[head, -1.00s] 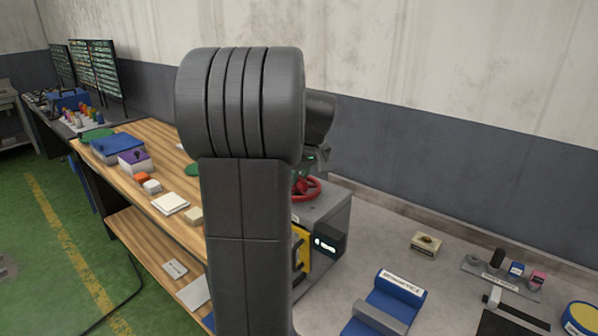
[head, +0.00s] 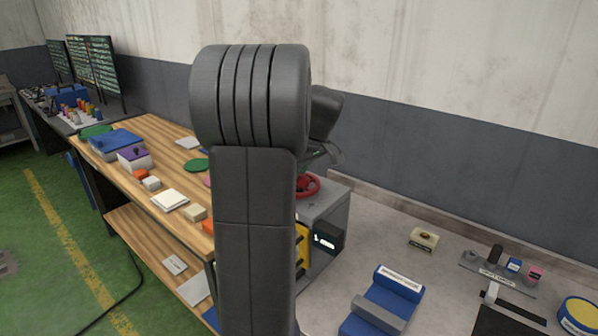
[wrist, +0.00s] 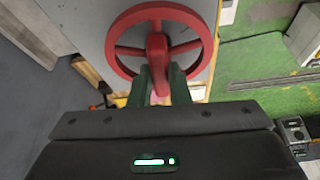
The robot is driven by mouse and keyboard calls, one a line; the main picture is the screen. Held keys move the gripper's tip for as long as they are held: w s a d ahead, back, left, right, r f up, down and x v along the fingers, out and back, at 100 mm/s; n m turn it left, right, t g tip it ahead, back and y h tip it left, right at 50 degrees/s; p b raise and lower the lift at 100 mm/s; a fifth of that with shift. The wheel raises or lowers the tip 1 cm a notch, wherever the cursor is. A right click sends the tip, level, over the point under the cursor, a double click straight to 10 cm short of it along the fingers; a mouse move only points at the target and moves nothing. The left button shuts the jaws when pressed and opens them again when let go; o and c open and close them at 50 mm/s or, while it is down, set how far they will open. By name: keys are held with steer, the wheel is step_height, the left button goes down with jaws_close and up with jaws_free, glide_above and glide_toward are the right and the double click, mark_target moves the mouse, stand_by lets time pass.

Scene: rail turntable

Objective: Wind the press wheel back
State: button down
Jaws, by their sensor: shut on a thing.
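The red press wheel (wrist: 201,22) sits on top of a grey box-shaped housing (wrist: 85,25). In the wrist view its rim, spokes and a red handle (wrist: 156,50) show. My gripper (wrist: 161,80) is shut on this handle, with a dark green finger on each side of it. In the head view the wheel (head: 313,187) shows just right of my arm, on the grey housing (head: 335,208). My arm hides the wheel's left part and most of the gripper there.
A wooden bench (head: 160,140) with blocks and plates stands left of the housing. A yellow part and a dark box with a lit display (head: 326,241) are on the housing's front. A blue cradle (head: 385,300) and a small beige box (head: 423,240) lie on the grey surface at right.

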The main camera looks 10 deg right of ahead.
steer(key=c, duration=1.4)
jaws_free()
steer(key=shift+o, duration=0.2)
steer(key=shift+r, duration=0.1)
steer(key=b+v, duration=0.1)
steer(key=v, duration=1.2)
steer(key=shift+r, duration=0.35)
steer(key=shift+d+f, duration=0.1)
steer(key=p+x, duration=0.1)
steer(key=x, duration=1.2)
steer(key=shift+f, duration=0.4)
